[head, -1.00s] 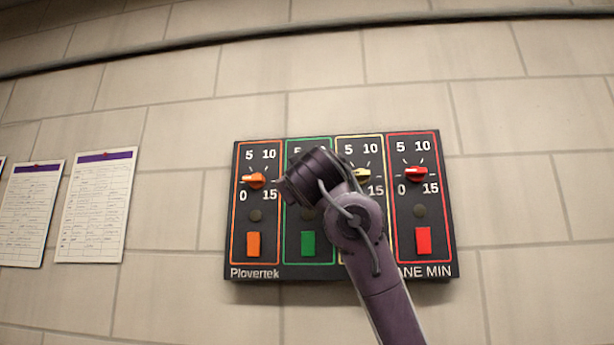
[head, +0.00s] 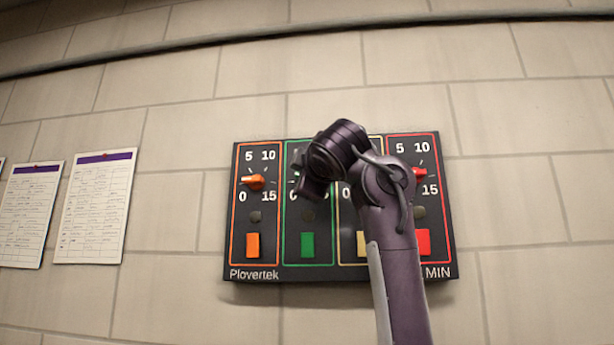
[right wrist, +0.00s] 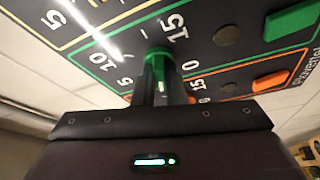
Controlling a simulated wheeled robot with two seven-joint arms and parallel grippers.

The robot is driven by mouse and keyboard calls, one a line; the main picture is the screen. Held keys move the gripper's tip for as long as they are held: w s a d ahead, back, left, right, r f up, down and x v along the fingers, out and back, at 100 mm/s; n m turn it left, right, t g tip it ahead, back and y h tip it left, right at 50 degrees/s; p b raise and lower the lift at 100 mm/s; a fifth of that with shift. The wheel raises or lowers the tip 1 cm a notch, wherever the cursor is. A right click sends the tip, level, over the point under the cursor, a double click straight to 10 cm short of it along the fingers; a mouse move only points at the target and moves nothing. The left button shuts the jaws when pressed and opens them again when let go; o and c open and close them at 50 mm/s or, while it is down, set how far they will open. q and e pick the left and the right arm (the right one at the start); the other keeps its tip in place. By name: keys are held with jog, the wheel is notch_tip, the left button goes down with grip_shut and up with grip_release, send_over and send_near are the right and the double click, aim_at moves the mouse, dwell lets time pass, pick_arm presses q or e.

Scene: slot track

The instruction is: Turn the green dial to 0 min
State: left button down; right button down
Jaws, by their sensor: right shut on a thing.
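The green dial (right wrist: 158,56) is in the green-framed section of the wall panel. In the right wrist view its green edge shows between the fingers of my right gripper (right wrist: 161,84), which is shut on it. The fingers cover most of the dial, so I cannot tell where its pointer stands. The printed 0, 5, 10 and 15 show around it. In the head view my right wrist hides the dial, and my right gripper (head: 312,188) is in front of the green section. My left gripper is in neither view.
The yellow dial is hidden. A green button (head: 307,245) is below. Paper sheets (head: 95,210) hang left.

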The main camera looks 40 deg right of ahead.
jog(key=shift+s+r+n+g+y, duration=0.1)
jog(key=shift+n+g+y, duration=0.15)
jog(key=shift+n, duration=0.65)
jog(key=shift+r+n+g+y, duration=0.15)
jog(key=shift+n+g, duration=0.1)
jog(key=shift+n, duration=0.65)
jog(key=c, duration=1.6)
grip_release()
jog(key=shift+d, duration=0.1)
jog(key=shift+c, duration=0.2)
jog(key=shift+o, duration=0.8)
jog(key=shift+d+f, duration=0.1)
jog(key=shift+f, duration=0.05)
jog(key=b+v, duration=0.4)
jog(key=v, duration=0.3)
jog(key=shift+s, duration=0.25)
